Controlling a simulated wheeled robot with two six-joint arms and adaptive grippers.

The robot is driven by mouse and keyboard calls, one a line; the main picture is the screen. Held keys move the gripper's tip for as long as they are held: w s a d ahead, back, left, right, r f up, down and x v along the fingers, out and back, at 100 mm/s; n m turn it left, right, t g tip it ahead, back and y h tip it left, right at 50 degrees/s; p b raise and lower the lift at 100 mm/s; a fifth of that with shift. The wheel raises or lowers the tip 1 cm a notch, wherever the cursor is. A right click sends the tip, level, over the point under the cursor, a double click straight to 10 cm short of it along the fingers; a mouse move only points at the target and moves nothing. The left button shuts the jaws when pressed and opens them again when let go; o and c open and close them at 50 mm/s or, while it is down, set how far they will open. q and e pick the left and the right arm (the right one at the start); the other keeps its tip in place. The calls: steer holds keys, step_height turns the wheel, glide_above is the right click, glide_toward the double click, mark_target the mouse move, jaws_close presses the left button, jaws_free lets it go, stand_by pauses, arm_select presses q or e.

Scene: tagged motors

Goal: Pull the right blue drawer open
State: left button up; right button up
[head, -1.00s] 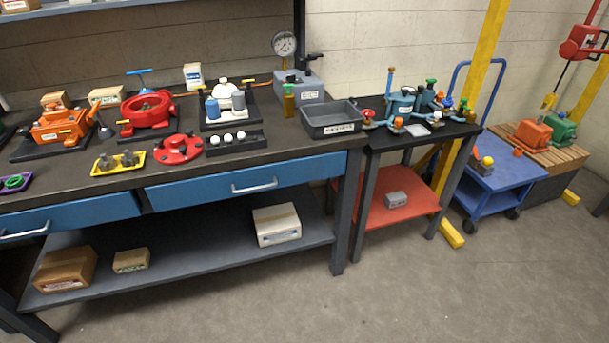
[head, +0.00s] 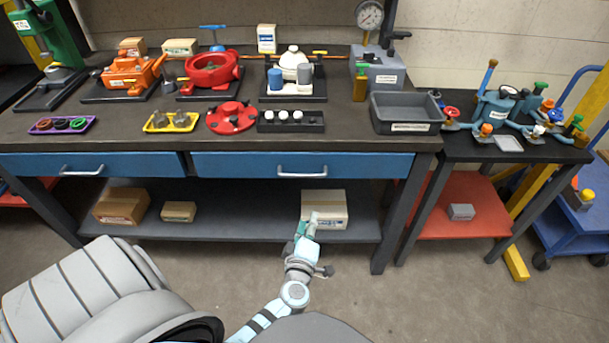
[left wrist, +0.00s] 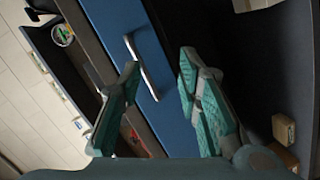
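The right blue drawer (head: 350,166) is under the workbench top and looks flush with the bench front. Its pale bar handle (head: 302,175) is in the middle of its face. The left blue drawer (head: 125,165) is also flush. My left gripper (head: 309,222) is below and in front of the right drawer's handle, its fingers overlapping the white box in the head view. In the left wrist view the left gripper (left wrist: 160,85) is open and empty; the blue drawer face and handle (left wrist: 140,66) show beyond and between its fingers, apart from them. My right gripper is out of view.
The lower shelf holds a white box (head: 325,207) and brown boxes (head: 122,206) (head: 179,211). The benchtop carries a grey bin (head: 406,113), a red disc (head: 231,117) and motor parts. A side table (head: 462,208) stands at the right. The floor before the bench is clear.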

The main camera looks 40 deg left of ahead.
mark_target(304, 176)
arm_select(q)
step_height(304, 176, up, 5)
steer(key=w+a+n+g+y, duration=0.1)
steer(key=a+n+y, duration=0.1)
steer(key=n, duration=0.4)
steer(key=shift+g, duration=0.3)
steer(key=b+x, duration=0.5)
steer(key=x, duration=0.9)
steer(key=shift+w+a+r, duration=0.1)
steer(key=shift+a+r, duration=0.05)
steer(key=shift+a, duration=0.15)
jaws_close()
